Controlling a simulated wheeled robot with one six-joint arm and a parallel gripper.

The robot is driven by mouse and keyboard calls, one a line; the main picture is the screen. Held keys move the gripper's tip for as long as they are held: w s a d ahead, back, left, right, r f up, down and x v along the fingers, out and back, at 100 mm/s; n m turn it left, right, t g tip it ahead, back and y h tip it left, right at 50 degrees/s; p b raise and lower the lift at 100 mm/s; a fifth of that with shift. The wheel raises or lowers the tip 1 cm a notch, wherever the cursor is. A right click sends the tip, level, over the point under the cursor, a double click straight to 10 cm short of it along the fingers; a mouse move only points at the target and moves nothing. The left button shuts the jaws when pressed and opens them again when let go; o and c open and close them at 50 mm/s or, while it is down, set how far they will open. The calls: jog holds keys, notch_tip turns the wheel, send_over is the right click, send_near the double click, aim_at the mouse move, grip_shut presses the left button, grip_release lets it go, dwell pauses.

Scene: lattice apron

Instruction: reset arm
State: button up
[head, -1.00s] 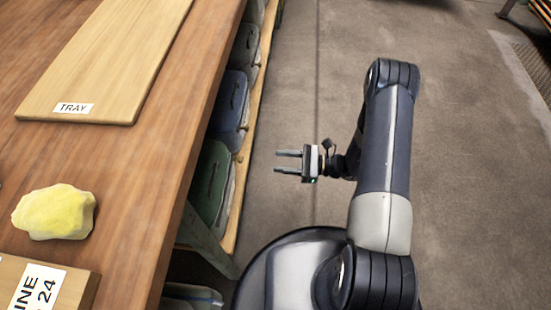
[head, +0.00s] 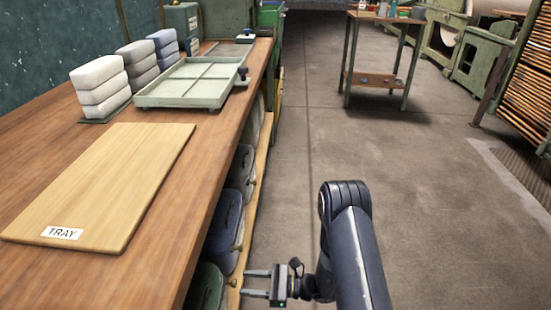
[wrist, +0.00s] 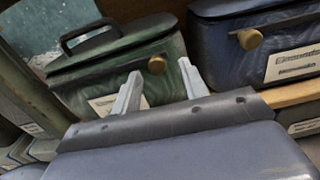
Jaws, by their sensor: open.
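My gripper (head: 258,284) is open and empty at the bottom of the head view. It is beside the wooden bench, over the floor side, with its two fingers pointing left toward the shelf under the bench top. In the wrist view its two pale fingers (wrist: 158,92) stand apart with nothing between them. Behind them are a green lidded bin (wrist: 90,75) with a brass knob and a blue lidded bin (wrist: 262,65) with a label. No contact between fingers and bins can be made out.
The bench (head: 150,262) runs along the left. On it lie a wooden board labelled TRAY (head: 115,185), a pale divided tray (head: 190,98) and stacks of blocks (head: 98,75). A small table (head: 350,45) stands at the back. The floor (head: 400,190) right of my arm is clear.

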jog(key=a, duration=0.1)
jog(key=s+a, duration=0.1)
jog(key=shift+s+a+r+p, duration=0.1)
jog(key=shift+a+r+p, duration=0.05)
jog(key=shift+a+p, duration=0.2)
jog(key=shift+s+d, duration=0.2)
jog(key=shift+d, duration=0.4)
